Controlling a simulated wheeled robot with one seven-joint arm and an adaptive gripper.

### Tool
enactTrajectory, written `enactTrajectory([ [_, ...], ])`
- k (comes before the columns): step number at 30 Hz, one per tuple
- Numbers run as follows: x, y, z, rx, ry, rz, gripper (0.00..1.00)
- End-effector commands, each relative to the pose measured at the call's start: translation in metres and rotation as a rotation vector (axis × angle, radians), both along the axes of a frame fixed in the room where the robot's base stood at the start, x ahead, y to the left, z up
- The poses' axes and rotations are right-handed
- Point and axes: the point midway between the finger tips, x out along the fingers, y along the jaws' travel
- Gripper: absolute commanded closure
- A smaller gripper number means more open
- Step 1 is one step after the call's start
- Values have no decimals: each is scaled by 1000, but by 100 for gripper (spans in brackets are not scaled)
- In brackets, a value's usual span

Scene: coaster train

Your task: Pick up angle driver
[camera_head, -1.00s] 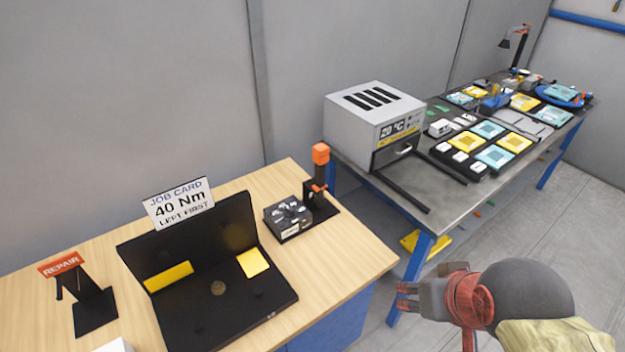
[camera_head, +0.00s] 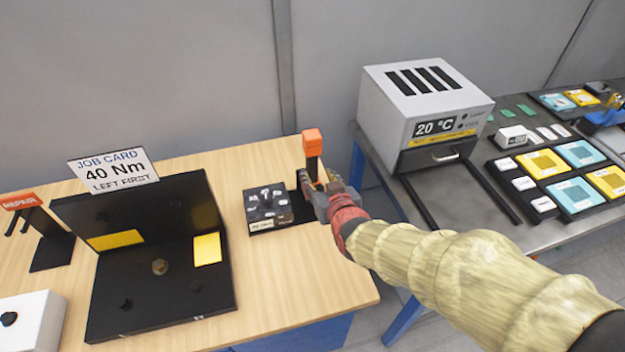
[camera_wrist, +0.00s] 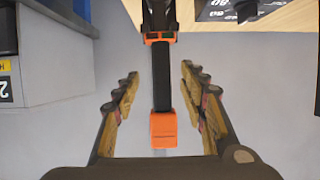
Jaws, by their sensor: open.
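The angle driver, black with an orange end block (camera_head: 312,142), stands upright at the back right of the wooden bench in the head view. In the wrist view its black shaft (camera_wrist: 161,80) runs between my fingers, with the orange block (camera_wrist: 163,130) nearest my palm and an orange collar (camera_wrist: 159,38) farther off. My gripper (camera_head: 322,190) is open in front of the driver and hides its lower part in the head view. In the wrist view my gripper (camera_wrist: 160,95) has a finger on each side of the driver, with visible gaps.
A black block with labelled sockets (camera_head: 268,206) sits just left of the driver. A black fixture (camera_head: 160,290) with a job card (camera_head: 113,170) stands farther left. The grey oven (camera_head: 420,100) is close on the right, on a metal table with trays.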

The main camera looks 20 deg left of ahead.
Motion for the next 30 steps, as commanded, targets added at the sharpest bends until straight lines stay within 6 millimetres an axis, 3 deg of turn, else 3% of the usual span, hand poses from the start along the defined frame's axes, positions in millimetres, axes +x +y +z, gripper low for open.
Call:
enactTrajectory([
  [15, 44, 28, -31, -1, 1, -1, 58],
  [25, 48, 31, -32, -1, 1, -1, 58],
  [30, 48, 31, -32, -1, 2, -1, 68],
])
